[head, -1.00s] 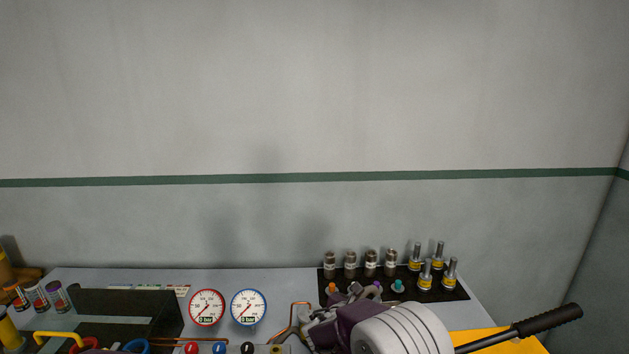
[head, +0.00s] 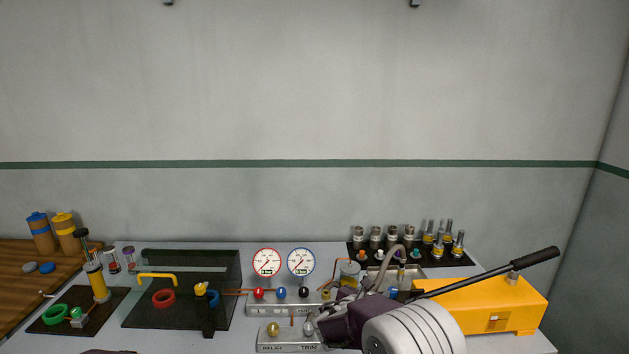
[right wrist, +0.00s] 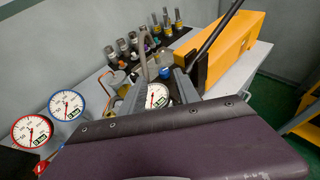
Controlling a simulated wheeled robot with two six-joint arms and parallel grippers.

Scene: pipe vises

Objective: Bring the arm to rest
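My right arm enters the head view from the bottom right, with a white rounded link and a purple wrist. My right gripper (head: 352,293) is over the bench, left of the yellow pump box. Its fingers are small and overlap the fittings behind, so I cannot tell whether they are open or shut. In the right wrist view a purple wrist panel fills the bottom and hides much of what lies below. My left gripper is not in view; only a purple sliver shows at the bottom left edge of the head view.
The yellow pump box (head: 488,303) with its long black handle (head: 535,259) stands close by. Two dial gauges (head: 267,263) and coloured knobs stand left of the gripper. Several fittings stand on a black mat (head: 468,258) behind. A dark tray (head: 190,257) is further left.

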